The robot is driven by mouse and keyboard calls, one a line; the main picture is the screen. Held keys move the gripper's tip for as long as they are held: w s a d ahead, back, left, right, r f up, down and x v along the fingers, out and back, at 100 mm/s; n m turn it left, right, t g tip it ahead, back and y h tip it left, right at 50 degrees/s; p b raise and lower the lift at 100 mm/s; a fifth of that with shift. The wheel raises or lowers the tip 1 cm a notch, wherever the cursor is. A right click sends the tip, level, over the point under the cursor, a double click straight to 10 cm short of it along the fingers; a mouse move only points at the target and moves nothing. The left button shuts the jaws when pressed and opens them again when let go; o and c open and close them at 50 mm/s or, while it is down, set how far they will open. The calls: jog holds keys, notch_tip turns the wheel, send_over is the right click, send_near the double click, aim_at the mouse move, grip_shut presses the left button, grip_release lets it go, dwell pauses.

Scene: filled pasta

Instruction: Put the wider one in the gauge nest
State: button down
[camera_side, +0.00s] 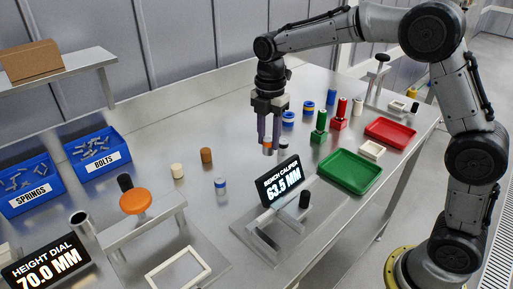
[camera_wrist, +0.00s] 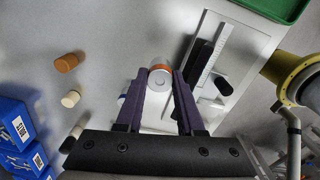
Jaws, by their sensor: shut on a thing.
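My gripper (camera_side: 268,147) is shut on a small cylinder (camera_wrist: 160,76) with a pale grey top and an orange band, held above the bench. In the side view only its lower part (camera_side: 267,152) shows between the fingers. A blue-and-white cylinder (camera_side: 220,186) stands on the bench to the lower left of my gripper. A white square frame (camera_side: 151,279) lies at the front left, and a smaller cream frame (camera_side: 372,143) lies at the right; I cannot tell which is the gauge nest.
The bench caliper (camera_side: 281,183) reads 63.5 MM; the height dial (camera_side: 44,266) reads 70.0 MM. Brown (camera_side: 206,155) and cream (camera_side: 177,170) cylinders stand left. Green (camera_side: 350,171) and red (camera_side: 390,132) trays lie right. Blue bins (camera_side: 97,151) stand far left.

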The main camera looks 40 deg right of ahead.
jog(key=s+r, duration=0.4)
jog(key=s, duration=0.5)
jog(key=s+d+m, duration=0.8)
jog(key=d+m, duration=0.1)
jog(key=d, duration=0.2)
jog(key=s+d+m, duration=0.7)
jog(key=d+m, duration=0.2)
jog(key=d, duration=0.3)
send_over(372, 150)
jog(key=f, duration=0.8)
jog(key=shift+s+a+f, duration=0.2)
jog(key=shift+a+f, duration=0.1)
jog(key=shift+f, duration=0.05)
jog(key=shift+w+d+f, duration=0.1)
jog(key=shift+f, duration=0.8)
jog(key=shift+w+d+f, duration=0.1)
jog(key=shift+f, duration=0.8)
jog(key=c, duration=0.5)
grip_release()
jog(key=shift+f, duration=0.15)
